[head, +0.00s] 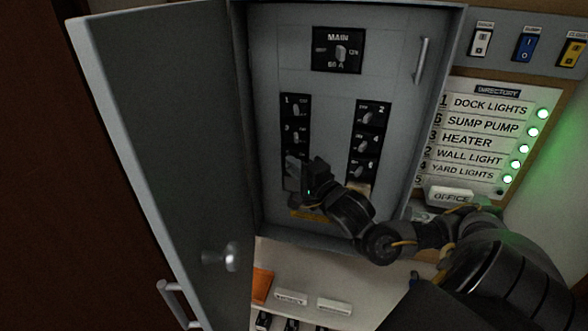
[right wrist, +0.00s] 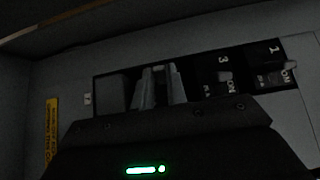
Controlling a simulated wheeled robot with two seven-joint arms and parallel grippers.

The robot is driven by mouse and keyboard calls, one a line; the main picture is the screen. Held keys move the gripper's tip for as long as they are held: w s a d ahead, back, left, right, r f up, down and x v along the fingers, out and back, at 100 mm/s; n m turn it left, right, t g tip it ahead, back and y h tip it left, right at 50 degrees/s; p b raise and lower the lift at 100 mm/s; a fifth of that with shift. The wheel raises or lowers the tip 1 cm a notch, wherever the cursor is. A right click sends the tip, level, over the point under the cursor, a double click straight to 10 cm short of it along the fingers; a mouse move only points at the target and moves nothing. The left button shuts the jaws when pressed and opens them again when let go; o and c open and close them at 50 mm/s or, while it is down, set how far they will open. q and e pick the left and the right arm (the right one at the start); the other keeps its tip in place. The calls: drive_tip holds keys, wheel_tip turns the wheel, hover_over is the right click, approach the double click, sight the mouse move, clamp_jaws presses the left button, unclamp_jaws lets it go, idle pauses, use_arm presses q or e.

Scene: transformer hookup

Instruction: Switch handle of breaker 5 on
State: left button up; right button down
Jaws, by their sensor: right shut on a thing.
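The open breaker panel (head: 270,70) has two columns of numbered breakers. In the left column, breaker 1 (head: 295,108) and breaker 3 (head: 296,135) show above my right gripper (head: 294,168). The right gripper is at the place below breaker 3, where breaker 5 sits, and hides its handle and number. In the right wrist view, the fingers (right wrist: 158,88) are shut on the handle there, beside breaker 3 (right wrist: 223,74) and breaker 1 (right wrist: 274,66). The handle's position cannot be made out. My left gripper is not in view.
The panel door (head: 165,130) stands open at the left. The main breaker (head: 338,50) is at the top. The directory (head: 480,132) at the right has several green lamps lit; the lowest lamp (head: 499,192) is dark. Loose labels (head: 291,297) lie on the shelf below.

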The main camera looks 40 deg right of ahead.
drive_tip(key=n+y+p, duration=0.1)
drive_tip(key=y+p, duration=0.1)
drive_tip(key=n+y+p, duration=0.1)
drive_tip(key=p, duration=0.1)
drive_tip(key=d+n+y+p, duration=0.1)
drive_tip(key=y+p, duration=0.1)
drive_tip(key=shift+s+d+r+n+y, duration=0.1)
drive_tip(key=shift+s+n+y, duration=0.2)
drive_tip(key=shift+s, duration=0.05)
drive_tip(key=c, duration=1.4)
unclamp_jaws()
